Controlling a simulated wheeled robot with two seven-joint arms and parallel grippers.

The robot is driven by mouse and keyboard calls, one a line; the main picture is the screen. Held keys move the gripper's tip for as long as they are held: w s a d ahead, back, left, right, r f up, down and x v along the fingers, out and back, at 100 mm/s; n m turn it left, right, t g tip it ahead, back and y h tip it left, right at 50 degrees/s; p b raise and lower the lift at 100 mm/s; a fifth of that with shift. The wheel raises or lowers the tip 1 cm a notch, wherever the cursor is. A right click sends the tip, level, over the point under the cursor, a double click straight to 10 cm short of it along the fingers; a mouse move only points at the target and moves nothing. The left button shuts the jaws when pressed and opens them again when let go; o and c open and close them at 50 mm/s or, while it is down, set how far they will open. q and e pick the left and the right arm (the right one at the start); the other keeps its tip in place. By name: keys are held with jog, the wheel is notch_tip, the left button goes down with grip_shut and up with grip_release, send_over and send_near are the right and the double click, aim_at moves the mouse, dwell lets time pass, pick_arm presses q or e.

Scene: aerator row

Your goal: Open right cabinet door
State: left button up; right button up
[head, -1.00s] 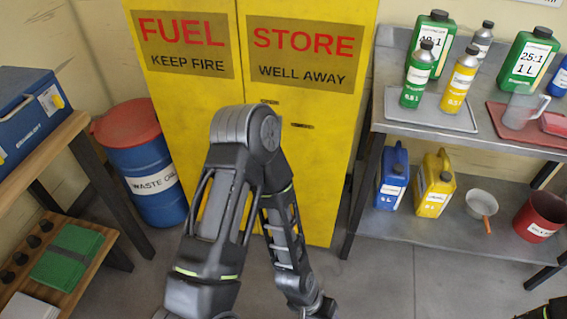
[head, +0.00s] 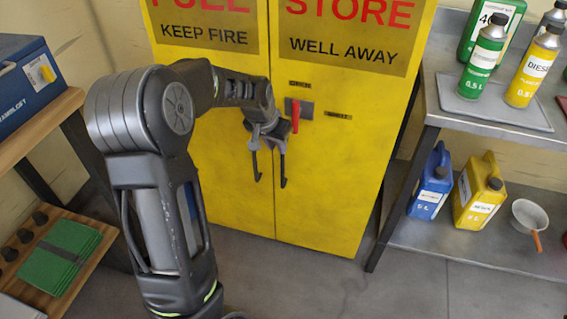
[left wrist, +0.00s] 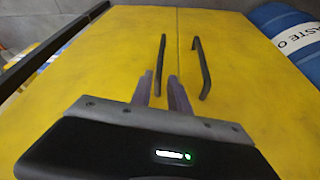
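The yellow cabinet has its right door (head: 335,190) and left door (head: 225,195) shut, with a thin seam between them. A red lever (head: 295,115) stands upright on a grey plate on the right door. Each door has a dark bar handle near the seam: the right door's handle (head: 284,170) and the left door's handle (head: 256,165). My left gripper (head: 266,142) is in front of the handles and partly hides them. In the left wrist view its fingers (left wrist: 160,90) are apart, with the right door's handle (left wrist: 162,65) in line with the gap. Contact cannot be told. My right gripper is out of view.
A metal shelf (head: 490,118) with bottles and cans stands close to the cabinet's right. A wooden shelf (head: 75,265) with a blue box (head: 35,85) is at the left. The blue barrel (left wrist: 275,22) shows in the left wrist view. Floor (head: 320,285) before the cabinet is clear.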

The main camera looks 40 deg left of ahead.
pick_arm(q)
jog(key=shift+f, duration=0.1)
jog(key=b+x, duration=0.1)
jog(key=x, duration=1.1)
jog(key=shift+b, duration=0.4)
jog(key=shift+c, duration=0.5)
grip_shut()
dwell(0.3)
